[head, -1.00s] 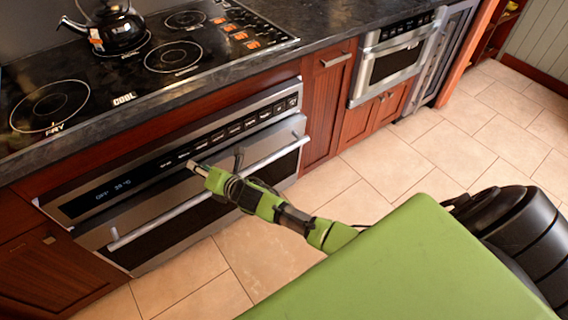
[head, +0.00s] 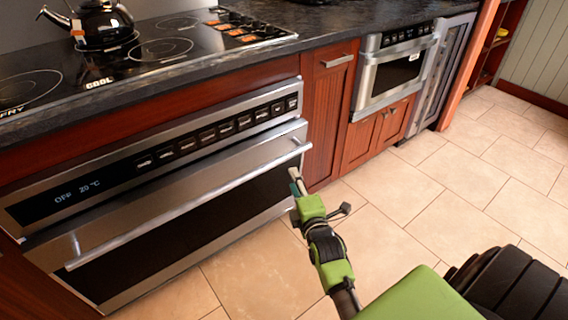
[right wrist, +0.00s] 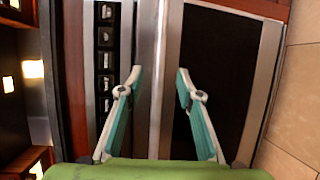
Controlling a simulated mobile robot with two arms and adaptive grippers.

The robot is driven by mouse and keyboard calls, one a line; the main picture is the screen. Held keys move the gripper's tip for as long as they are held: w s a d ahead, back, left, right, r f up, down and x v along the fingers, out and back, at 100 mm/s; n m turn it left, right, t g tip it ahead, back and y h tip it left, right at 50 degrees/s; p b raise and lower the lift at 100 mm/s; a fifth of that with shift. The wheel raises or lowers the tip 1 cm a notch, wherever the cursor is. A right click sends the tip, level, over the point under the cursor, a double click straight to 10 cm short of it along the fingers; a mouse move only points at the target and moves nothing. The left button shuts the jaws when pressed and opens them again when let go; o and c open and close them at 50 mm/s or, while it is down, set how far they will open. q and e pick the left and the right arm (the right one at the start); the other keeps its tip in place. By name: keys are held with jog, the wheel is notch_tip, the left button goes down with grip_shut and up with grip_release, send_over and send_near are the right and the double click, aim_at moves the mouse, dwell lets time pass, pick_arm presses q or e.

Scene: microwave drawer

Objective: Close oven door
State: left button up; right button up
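A long bar handle (head: 190,205) crosses the door. My right gripper (head: 296,182) is in front of the door's right end, just below the handle's end. In the right wrist view its two fingers (right wrist: 160,85) are apart, with nothing held, facing the oven's steel front and dark glass. My left gripper is out of view.
A black kettle (head: 103,25) stands on the cooktop (head: 140,60) above. A microwave drawer (head: 395,70) sits in the cabinets to the right. The tiled floor (head: 450,180) in front is clear.

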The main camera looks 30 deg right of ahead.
aim_at(285, 160)
jog(key=b+x, duration=0.3)
jog(key=x, duration=0.9)
jog(key=shift+f, duration=0.1)
jog(key=shift+w+d, duration=0.15)
jog(key=shift+w, duration=0.3)
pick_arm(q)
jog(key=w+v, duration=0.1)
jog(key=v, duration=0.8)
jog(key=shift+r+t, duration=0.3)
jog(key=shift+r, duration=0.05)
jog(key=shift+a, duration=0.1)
pick_arm(e)
grip_shut()
